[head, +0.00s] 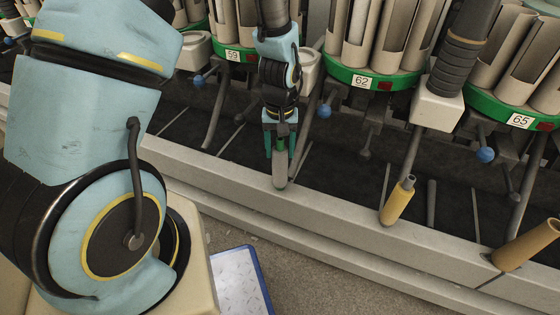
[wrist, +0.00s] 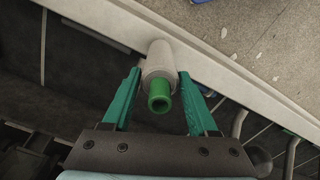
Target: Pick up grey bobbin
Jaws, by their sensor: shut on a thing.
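The grey bobbin (head: 279,168) hangs upright from my gripper (head: 281,150) in the head view, close to the ledge of the machine. In the wrist view the bobbin (wrist: 159,62) has a pale grey body and a green tube end (wrist: 159,96) facing the camera. The green fingers of my gripper (wrist: 160,82) close on it from both sides. The bobbin's far end lies over the edge of the pale rail in the wrist view. I cannot tell whether it touches the rail.
A yellow bobbin (head: 397,202) and a tan tube (head: 527,245) stand tilted along the pale rail (head: 340,218) at the right. Green trays numbered 59, 62 (head: 374,80) and 65 hold several tubes behind.

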